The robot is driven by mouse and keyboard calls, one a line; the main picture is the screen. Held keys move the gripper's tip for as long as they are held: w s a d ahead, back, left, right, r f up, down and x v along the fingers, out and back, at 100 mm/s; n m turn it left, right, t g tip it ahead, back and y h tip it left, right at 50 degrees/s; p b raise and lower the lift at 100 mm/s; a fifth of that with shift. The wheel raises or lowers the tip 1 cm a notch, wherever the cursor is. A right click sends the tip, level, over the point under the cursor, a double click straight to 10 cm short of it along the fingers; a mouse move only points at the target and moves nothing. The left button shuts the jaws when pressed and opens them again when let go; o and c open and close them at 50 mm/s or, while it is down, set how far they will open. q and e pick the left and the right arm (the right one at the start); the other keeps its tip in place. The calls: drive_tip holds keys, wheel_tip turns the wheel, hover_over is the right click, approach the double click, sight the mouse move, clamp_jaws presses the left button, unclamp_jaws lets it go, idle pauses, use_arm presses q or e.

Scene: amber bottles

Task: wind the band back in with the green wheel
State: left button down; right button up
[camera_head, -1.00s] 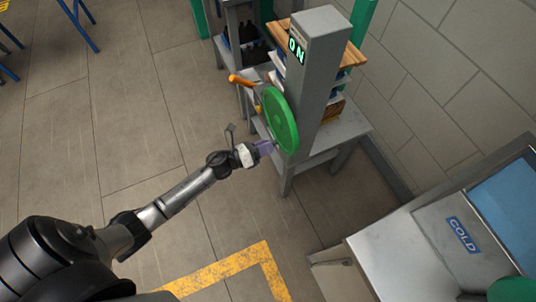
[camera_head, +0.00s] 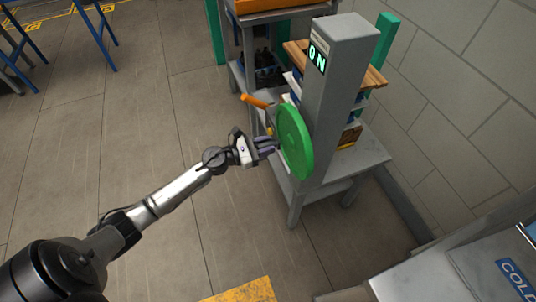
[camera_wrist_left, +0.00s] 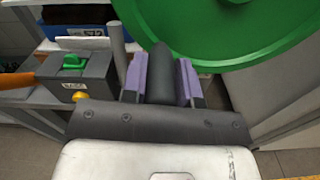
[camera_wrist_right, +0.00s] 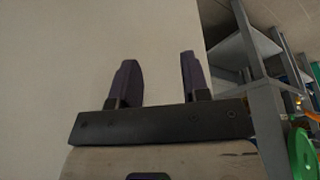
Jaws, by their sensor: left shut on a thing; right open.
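The green wheel (camera_head: 294,142) is mounted upright on the side of a grey post (camera_head: 337,100) whose panel reads "ON". My left gripper (camera_head: 268,148) is at the wheel's left side. In the left wrist view my left gripper (camera_wrist_left: 160,85) is shut on a dark handle (camera_wrist_left: 161,70) between its purple fingers, in front of the wheel (camera_wrist_left: 225,25). My right gripper (camera_wrist_right: 155,82) is open and empty, seen only in the right wrist view, where the wheel (camera_wrist_right: 303,153) shows at the right edge. I cannot make out the band.
A grey box (camera_wrist_left: 85,78) with a green top, a yellow knob and an orange lever (camera_wrist_left: 18,80) is left of my left gripper. A grey table (camera_head: 365,160) carries the post. A metal unit with a "COLD" label (camera_head: 517,279) stands lower right.

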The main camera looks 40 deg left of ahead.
use_arm(q)
drive_tip(key=shift+w+a+r+m+b, duration=0.2)
drive_tip(key=shift+a+r+m+b, duration=0.25)
drive_tip(key=shift+m, duration=0.35)
drive_tip(key=shift+r, duration=0.15)
drive_tip(key=c, duration=0.9)
unclamp_jaws()
drive_tip(key=v, duration=1.3)
drive_tip(key=shift+s+a+p, duration=0.15)
drive_tip(key=shift+s+p, duration=0.2)
drive_tip(key=shift+p, duration=0.05)
